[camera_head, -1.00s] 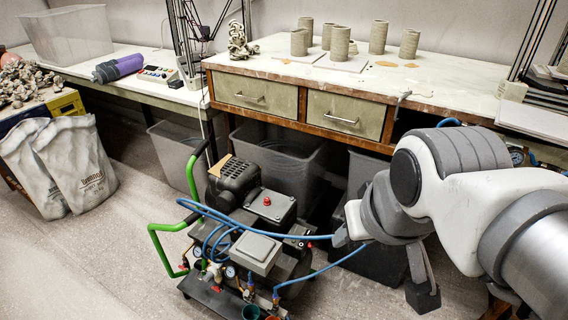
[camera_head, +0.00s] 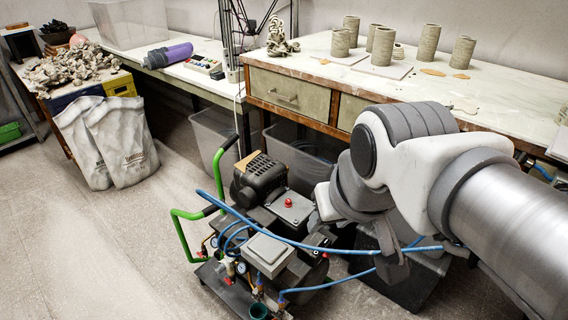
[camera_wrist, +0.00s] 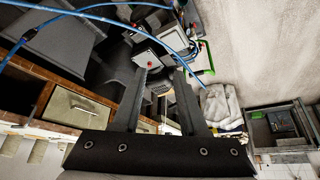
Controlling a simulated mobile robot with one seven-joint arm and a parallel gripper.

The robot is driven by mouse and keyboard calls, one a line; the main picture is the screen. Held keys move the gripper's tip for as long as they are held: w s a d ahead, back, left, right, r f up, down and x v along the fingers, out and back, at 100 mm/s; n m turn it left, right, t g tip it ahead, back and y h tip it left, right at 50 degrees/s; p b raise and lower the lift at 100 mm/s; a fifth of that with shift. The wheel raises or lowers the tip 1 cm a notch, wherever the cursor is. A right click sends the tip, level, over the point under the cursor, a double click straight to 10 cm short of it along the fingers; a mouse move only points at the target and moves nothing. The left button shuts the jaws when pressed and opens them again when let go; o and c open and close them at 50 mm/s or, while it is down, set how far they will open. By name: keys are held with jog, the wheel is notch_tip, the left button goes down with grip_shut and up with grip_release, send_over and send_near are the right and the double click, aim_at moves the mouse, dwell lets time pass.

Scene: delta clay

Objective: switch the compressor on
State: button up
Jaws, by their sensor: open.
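The compressor (camera_head: 262,180) stands on the floor in the head view, a black machine on a cart with green handles. A red button (camera_head: 288,203) sits on its grey top panel; a light grey box (camera_head: 265,252) is in front of it. My gripper (camera_wrist: 161,73) is open and empty, to the right of the red button in the head view, where my arm partly hides it. In the wrist view the fingers point towards the compressor, and a small red spot (camera_wrist: 150,65), apparently the button, shows between them, near the left fingertip. I cannot tell the exact gap.
A blue hose (camera_head: 330,248) loops across the compressor and passes by my gripper. A workbench (camera_head: 345,75) with drawers and clay cylinders stands behind. Grey bins (camera_head: 215,140) are under the benches. White sacks (camera_head: 108,140) lean at the left. The floor at front left is clear.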

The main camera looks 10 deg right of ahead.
jog(key=w+d+f+m+g+y+p, duration=0.1)
jog(key=w+d+f+g+p, duration=0.2)
jog(key=w, duration=0.4)
jog(key=w+d+f+m+g+y+p, duration=0.1)
jog(key=w+d+f+m+p, duration=0.1)
jog(key=w+d+f, duration=0.3)
jog(key=w+d+f+m+y+p, duration=0.3)
jog(key=d+f+m+y, duration=0.15)
jog(key=d+f, duration=0.55)
jog(key=s+d+f+m+t+y+p, duration=0.15)
jog(key=f+m+t, duration=0.25)
jog(key=f, duration=0.5)
jog(key=s+d+f+m+t+y+p, duration=0.1)
jog(key=s+d+f+m+t+p, duration=0.3)
jog(key=f, duration=0.5)
jog(key=m+t+h+p, duration=0.1)
jog(key=m+t+h, duration=0.25)
jog(key=m, duration=0.35)
send_near(325, 255)
jog(key=w+a+f+b, duration=0.1)
jog(key=w+f+b, duration=0.3)
jog(key=w, duration=0.3)
jog(key=shift+w+f, duration=0.4)
jog(key=shift+f, duration=0.2)
jog(key=shift+a+m, duration=0.15)
jog(key=shift+m, duration=0.1)
